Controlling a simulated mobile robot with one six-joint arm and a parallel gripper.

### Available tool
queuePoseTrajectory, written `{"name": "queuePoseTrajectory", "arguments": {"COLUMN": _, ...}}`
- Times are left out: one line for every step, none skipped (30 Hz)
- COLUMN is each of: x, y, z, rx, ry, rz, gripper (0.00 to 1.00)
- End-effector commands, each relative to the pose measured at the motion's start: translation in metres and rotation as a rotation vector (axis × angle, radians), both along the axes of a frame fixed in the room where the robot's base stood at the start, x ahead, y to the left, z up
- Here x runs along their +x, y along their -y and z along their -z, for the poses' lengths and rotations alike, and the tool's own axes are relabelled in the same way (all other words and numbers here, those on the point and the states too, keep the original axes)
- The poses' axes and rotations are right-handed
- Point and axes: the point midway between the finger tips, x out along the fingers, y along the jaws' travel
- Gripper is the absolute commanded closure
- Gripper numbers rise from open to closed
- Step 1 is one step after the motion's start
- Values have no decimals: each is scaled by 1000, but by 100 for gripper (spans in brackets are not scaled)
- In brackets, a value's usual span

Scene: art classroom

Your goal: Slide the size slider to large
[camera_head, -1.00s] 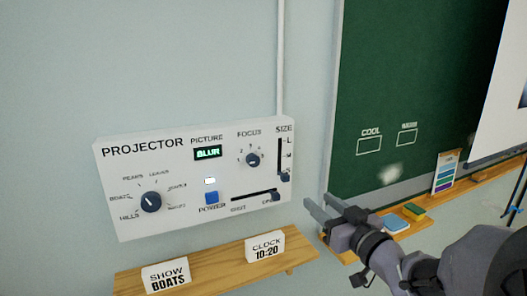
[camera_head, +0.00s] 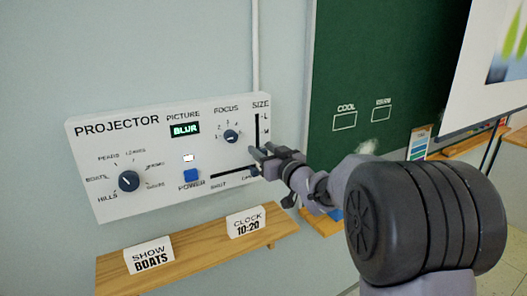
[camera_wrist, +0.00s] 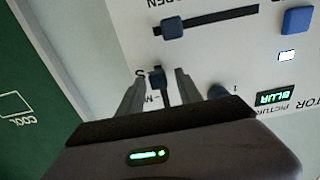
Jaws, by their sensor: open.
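The white projector panel (camera_head: 150,205) hangs on the wall in the head view. Its vertical size slider track (camera_head: 257,128) is at the right edge, marked L at top, M in the middle. My gripper (camera_head: 262,150) is in front of the track's lower part and hides the knob there. In the upside-down wrist view, the dark size knob (camera_wrist: 157,77) sits at the S end, between the two fingers of my open gripper (camera_wrist: 158,82). I cannot tell whether the fingers touch it.
The lower horizontal slider's knob (camera_wrist: 172,27) is at the OPEN end, close beyond my fingertips. The focus knob (camera_head: 231,136) is left of the size track. A wooden shelf (camera_head: 190,255) with two signs is below. The green chalkboard (camera_head: 340,80) stands right.

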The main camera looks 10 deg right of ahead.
Motion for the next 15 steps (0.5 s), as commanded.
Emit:
{"name": "queuePoseTrajectory", "arguments": {"x": 0, "y": 0, "z": 0, "rx": 0, "ry": 0, "rz": 0, "gripper": 58}}
{"name": "queuePoseTrajectory", "arguments": {"x": 0, "y": 0, "z": 0, "rx": 0, "ry": 0, "rz": 0, "gripper": 58}}
{"name": "queuePoseTrajectory", "arguments": {"x": 0, "y": 0, "z": 0, "rx": 0, "ry": 0, "rz": 0, "gripper": 64}}
{"name": "queuePoseTrajectory", "arguments": {"x": 0, "y": 0, "z": 0, "rx": 0, "ry": 0, "rz": 0, "gripper": 70}}
{"name": "queuePoseTrajectory", "arguments": {"x": 0, "y": 0, "z": 0, "rx": 0, "ry": 0, "rz": 0, "gripper": 76}}
{"name": "queuePoseTrajectory", "arguments": {"x": 0, "y": 0, "z": 0, "rx": 0, "ry": 0, "rz": 0, "gripper": 84}}
{"name": "queuePoseTrajectory", "arguments": {"x": 0, "y": 0, "z": 0, "rx": 0, "ry": 0, "rz": 0, "gripper": 90}}
{"name": "queuePoseTrajectory", "arguments": {"x": 0, "y": 0, "z": 0, "rx": 0, "ry": 0, "rz": 0, "gripper": 96}}
{"name": "queuePoseTrajectory", "arguments": {"x": 0, "y": 0, "z": 0, "rx": 0, "ry": 0, "rz": 0, "gripper": 100}}
{"name": "queuePoseTrajectory", "arguments": {"x": 0, "y": 0, "z": 0, "rx": 0, "ry": 0, "rz": 0, "gripper": 100}}
{"name": "queuePoseTrajectory", "arguments": {"x": 0, "y": 0, "z": 0, "rx": 0, "ry": 0, "rz": 0, "gripper": 100}}
{"name": "queuePoseTrajectory", "arguments": {"x": 0, "y": 0, "z": 0, "rx": 0, "ry": 0, "rz": 0, "gripper": 100}}
{"name": "queuePoseTrajectory", "arguments": {"x": 0, "y": 0, "z": 0, "rx": 0, "ry": 0, "rz": 0, "gripper": 100}}
{"name": "queuePoseTrajectory", "arguments": {"x": 0, "y": 0, "z": 0, "rx": 0, "ry": 0, "rz": 0, "gripper": 100}}
{"name": "queuePoseTrajectory", "arguments": {"x": 0, "y": 0, "z": 0, "rx": 0, "ry": 0, "rz": 0, "gripper": 100}}
